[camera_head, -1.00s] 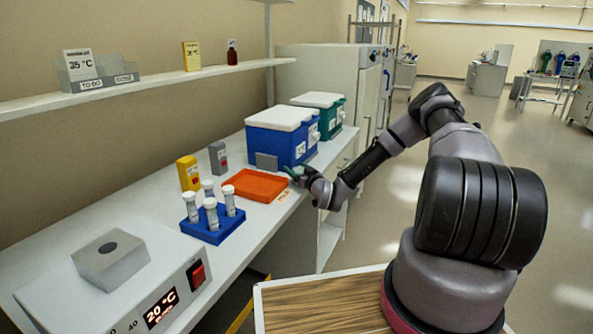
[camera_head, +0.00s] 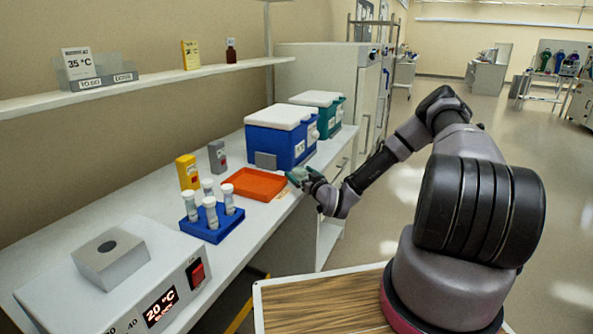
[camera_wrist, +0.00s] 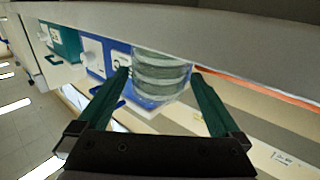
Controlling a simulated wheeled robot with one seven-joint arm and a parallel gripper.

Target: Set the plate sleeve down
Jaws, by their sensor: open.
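My gripper (camera_wrist: 160,72) is open, with its two dark green fingers spread. The plate sleeve (camera_wrist: 161,78), a clear stack with greenish bands, is at the fingertips in the wrist view, with one finger on each side. I cannot tell whether a finger still touches it, or what its base rests on. In the head view my gripper (camera_head: 296,177) is at the bench's front edge, just right of the orange tray (camera_head: 275,195). The sleeve is too small and hidden to make out clearly there.
A blue cooler box (camera_head: 262,142) and a teal cooler box (camera_head: 334,121) stand behind on the bench (camera_head: 150,205). A blue rack (camera_head: 213,234) with several white-capped tubes is left of the tray. A heater block unit (camera_head: 60,290) is at the near left.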

